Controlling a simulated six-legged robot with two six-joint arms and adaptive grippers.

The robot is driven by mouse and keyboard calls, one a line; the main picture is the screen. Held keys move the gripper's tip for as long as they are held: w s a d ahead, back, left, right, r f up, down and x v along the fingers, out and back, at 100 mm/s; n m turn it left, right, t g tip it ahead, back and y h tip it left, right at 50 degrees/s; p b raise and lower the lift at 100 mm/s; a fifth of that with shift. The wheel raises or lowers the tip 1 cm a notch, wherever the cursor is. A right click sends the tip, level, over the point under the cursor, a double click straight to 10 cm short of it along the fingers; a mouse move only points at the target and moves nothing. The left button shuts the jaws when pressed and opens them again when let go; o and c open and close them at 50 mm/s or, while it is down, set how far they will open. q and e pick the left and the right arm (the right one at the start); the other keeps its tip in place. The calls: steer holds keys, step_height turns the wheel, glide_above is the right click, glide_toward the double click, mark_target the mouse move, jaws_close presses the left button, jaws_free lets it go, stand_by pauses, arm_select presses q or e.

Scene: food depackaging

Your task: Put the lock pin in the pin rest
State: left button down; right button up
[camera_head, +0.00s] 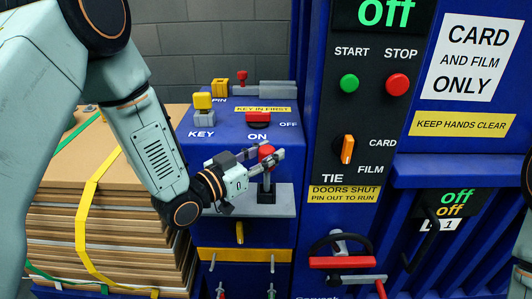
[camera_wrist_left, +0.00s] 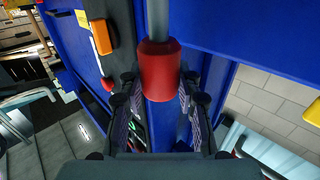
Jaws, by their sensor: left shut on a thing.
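My left gripper (camera_head: 262,160) is shut on the red knob (camera_head: 266,152) of an upright grey rod. The rod stands in a black base on a grey shelf (camera_head: 282,200). In the left wrist view the red knob (camera_wrist_left: 160,72) sits between the two fingers, with its grey rod running to the top edge. A small red-topped piece (camera_head: 242,77) stands on the blue cabinet top, near a yellow block (camera_head: 219,88) by the PIN label (camera_head: 218,99). I cannot tell which piece is the lock pin or which is the pin rest. My right gripper is out of view.
A yellow key block (camera_head: 202,101) and a red switch (camera_head: 258,119) sit on the cabinet top. A yellow part (camera_head: 239,232) sticks out below the shelf. Strapped cardboard (camera_head: 110,220) is stacked at left. A black control panel (camera_head: 350,120) stands right of the gripper.

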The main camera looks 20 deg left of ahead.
arm_select(q)
steer(key=shift+f+b, duration=0.95)
steer(key=shift+f, duration=0.3)
steer(key=c, duration=0.8)
jaws_free()
steer(key=shift+c, duration=0.2)
steer(key=shift+s+a, duration=0.1)
steer(key=v, duration=1.2)
